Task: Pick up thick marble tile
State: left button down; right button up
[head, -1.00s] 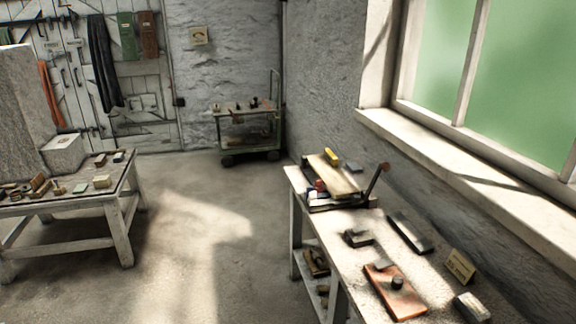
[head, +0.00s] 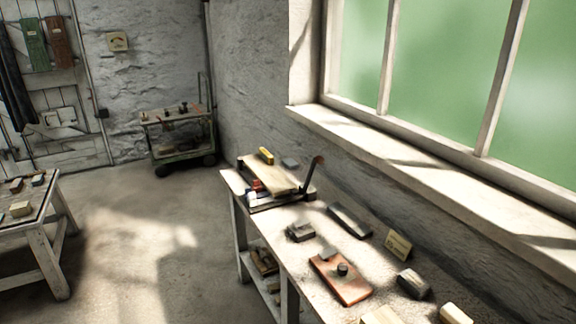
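I cannot tell for certain which piece is the thick marble tile. A pale flat piece (head: 381,315) is cut off by the bottom edge of the head view, on the near part of the window-side bench (head: 318,226). A small cream block (head: 455,314) lies to its right. Another cream block (head: 20,208) sits on the low table at the left. Neither of my grippers is in view.
The bench holds an orange-brown board (head: 341,279) with a dark knob, dark grey blocks (head: 349,220), a small sign (head: 397,245) and a wooden board with a lever (head: 268,175). A trolley (head: 178,136) stands by the back wall. The floor (head: 140,240) between is clear.

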aim_at(290, 163)
jog(key=i+j+z, duration=0.1)
jog(key=z, duration=0.3)
jog(key=j+z, duration=0.1)
jog(key=z, duration=0.25)
jog(key=i+j+z, duration=0.15)
jog(key=z, duration=0.25)
jog(key=i+j+z, duration=0.15)
jog(key=j+z, duration=0.2)
jog(key=j, duration=0.5)
jog(key=i+j+z, duration=0.1)
jog(key=j+z, duration=0.25)
jog(key=j, duration=2.25)
jog(key=i+z, duration=0.05)
